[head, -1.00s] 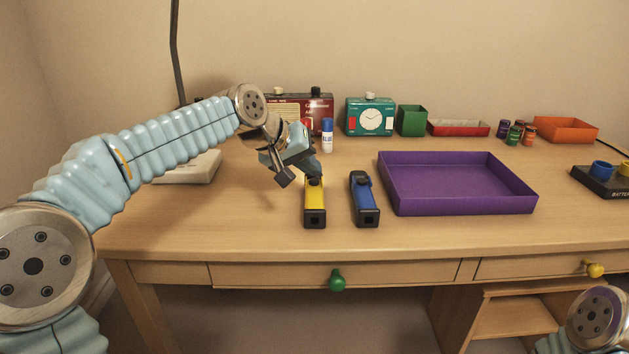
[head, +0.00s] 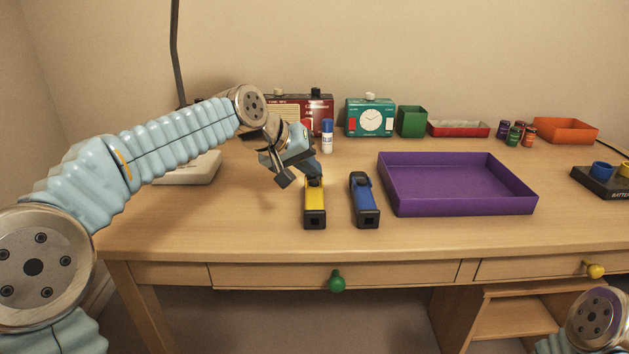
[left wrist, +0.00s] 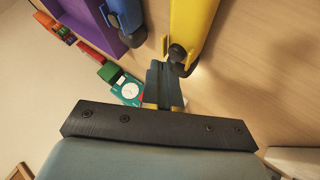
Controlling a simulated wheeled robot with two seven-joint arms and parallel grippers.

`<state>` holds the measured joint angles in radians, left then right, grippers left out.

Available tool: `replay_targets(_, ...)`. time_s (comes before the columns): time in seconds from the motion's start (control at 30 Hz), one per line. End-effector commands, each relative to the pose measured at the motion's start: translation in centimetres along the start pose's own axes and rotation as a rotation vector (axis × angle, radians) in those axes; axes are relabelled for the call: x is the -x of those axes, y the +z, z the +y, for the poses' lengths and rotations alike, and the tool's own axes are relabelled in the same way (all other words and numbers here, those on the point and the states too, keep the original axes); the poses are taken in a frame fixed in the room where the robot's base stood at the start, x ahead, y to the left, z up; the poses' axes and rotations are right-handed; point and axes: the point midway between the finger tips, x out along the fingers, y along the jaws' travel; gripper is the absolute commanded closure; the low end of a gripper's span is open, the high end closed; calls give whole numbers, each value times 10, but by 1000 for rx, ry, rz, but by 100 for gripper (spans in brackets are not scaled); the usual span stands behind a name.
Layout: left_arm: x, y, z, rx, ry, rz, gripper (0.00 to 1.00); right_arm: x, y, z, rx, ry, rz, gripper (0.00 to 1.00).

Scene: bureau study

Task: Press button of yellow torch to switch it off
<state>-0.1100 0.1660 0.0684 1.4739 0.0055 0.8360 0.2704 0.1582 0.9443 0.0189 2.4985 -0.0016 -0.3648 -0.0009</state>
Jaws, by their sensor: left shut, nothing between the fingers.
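The yellow torch (head: 315,205) lies on the desk in the head view, its dark head end toward the back. It also shows at the top of the left wrist view (left wrist: 193,22), with its dark head end (left wrist: 178,54) beside my fingertips. My left gripper (head: 314,174) is shut and empty, its fingertips at the torch's far end. In the left wrist view its closed fingers (left wrist: 162,75) reach close to or touch the torch; the exact contact and the button are hidden. A pale bright patch shows on the desk beside the torch head. My right gripper is out of view.
A blue torch (head: 364,200) lies just right of the yellow one. A purple tray (head: 460,205) stands further right. A glue stick (head: 327,136), a teal clock (head: 370,117) and a green box (head: 411,121) stand behind. The desk front is clear.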

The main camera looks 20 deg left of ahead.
Motion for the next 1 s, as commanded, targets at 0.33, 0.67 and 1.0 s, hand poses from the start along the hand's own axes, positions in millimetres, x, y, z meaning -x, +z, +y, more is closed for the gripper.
replay_targets(0.33, 0, 0, 0, 0, 0, 0, 100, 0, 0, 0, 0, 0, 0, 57)
replay_targets(0.67, -4, 3, -3, 0, 0, 0, 100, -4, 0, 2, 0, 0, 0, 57)
replay_targets(1.0, -6, 5, -4, 0, 0, 0, 100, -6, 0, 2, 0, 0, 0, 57)
